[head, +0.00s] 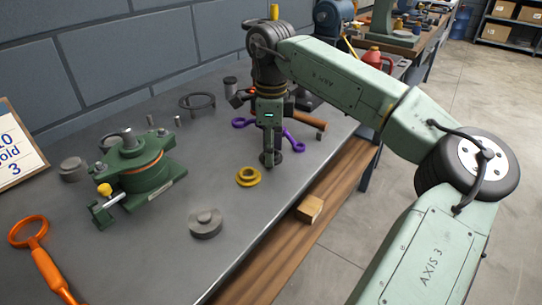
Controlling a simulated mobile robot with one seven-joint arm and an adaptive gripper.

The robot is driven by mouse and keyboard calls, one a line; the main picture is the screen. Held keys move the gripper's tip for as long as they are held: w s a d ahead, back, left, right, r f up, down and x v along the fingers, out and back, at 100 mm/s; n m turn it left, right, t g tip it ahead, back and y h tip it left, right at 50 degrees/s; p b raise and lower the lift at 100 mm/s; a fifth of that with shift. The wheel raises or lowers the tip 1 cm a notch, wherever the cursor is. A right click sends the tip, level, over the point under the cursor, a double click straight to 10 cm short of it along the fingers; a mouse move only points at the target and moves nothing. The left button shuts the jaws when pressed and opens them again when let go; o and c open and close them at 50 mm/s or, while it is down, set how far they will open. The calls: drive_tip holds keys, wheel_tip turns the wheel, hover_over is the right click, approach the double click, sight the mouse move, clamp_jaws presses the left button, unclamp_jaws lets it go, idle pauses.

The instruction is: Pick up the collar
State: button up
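My gripper (269,152) points straight down over the middle of the bench. Its fingertips are at a small dark round part (276,159), and I cannot tell whether they touch it or hold it. The fingers look close together, but the gap between them is too small to make out. Which part is the collar is not clear from this view. A yellow stepped ring (248,177) lies flat just left of and nearer than my gripper. A grey round flanged part (205,222) with a raised hub lies nearer the front edge.
A green casing (145,170) with an orange seam stands at left on the bench (120,255). Purple-handled (293,140) and orange-handled (308,120) tools lie behind my gripper. A dark ring (197,100) is farther back.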

drive_tip(key=c, duration=0.5)
